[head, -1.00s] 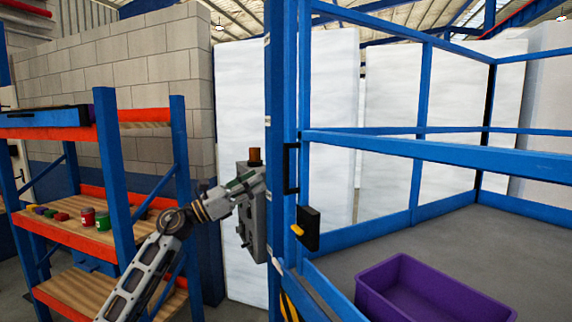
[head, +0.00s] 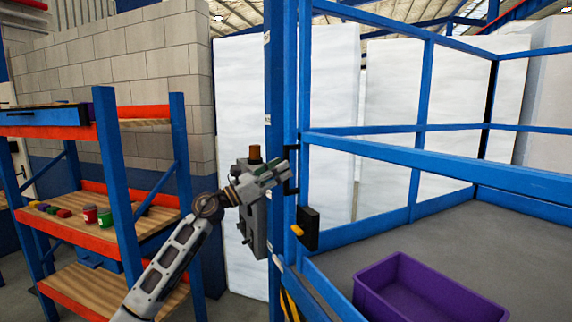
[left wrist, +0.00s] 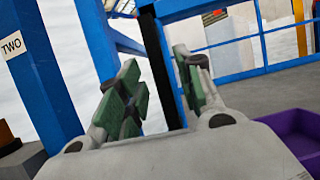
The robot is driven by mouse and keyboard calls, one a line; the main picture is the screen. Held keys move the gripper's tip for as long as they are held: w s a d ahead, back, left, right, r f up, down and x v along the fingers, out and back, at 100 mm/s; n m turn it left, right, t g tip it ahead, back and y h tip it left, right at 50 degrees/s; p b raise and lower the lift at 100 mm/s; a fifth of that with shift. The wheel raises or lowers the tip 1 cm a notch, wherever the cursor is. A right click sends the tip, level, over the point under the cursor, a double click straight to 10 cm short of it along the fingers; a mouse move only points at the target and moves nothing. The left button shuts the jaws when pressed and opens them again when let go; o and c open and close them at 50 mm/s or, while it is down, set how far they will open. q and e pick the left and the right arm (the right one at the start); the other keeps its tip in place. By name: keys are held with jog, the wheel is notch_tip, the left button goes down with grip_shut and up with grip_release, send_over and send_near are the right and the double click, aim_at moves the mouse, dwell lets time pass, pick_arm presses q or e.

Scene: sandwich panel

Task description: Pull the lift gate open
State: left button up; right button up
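The lift gate (head: 400,153) is a blue barred frame at the right of the head view, beside a blue upright post. A black upright handle (head: 292,182) is on its left edge, partly hidden by my gripper. A black latch box (head: 308,229) with a yellow lever sits below the handle. My left gripper (head: 281,171) is at the handle's height. In the left wrist view its green-padded fingers (left wrist: 158,92) are apart, with a dark upright bar, likely the handle, showing between them. I cannot tell whether they touch it. My right gripper is out of view.
A grey control box (head: 253,215) with a brown-orange top is on the post, close behind my left wrist. A purple crate (head: 380,290) stands on the grey floor behind the gate. An orange and blue shelf (head: 75,238) with cans is at left.

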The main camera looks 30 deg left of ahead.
pick_arm(q)
jog(key=p+x, duration=0.1)
jog(key=x, duration=0.1)
jog(key=shift+w+d+r, duration=0.1)
jog(key=shift+w+d, duration=0.05)
jog(key=shift+w, duration=0.05)
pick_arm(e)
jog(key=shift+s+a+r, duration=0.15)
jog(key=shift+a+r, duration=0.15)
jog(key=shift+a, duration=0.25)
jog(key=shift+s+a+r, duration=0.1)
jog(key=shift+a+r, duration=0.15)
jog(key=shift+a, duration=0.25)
pick_arm(q)
jog(key=shift+w, duration=0.1)
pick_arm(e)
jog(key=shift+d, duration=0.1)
pick_arm(q)
grip_shut()
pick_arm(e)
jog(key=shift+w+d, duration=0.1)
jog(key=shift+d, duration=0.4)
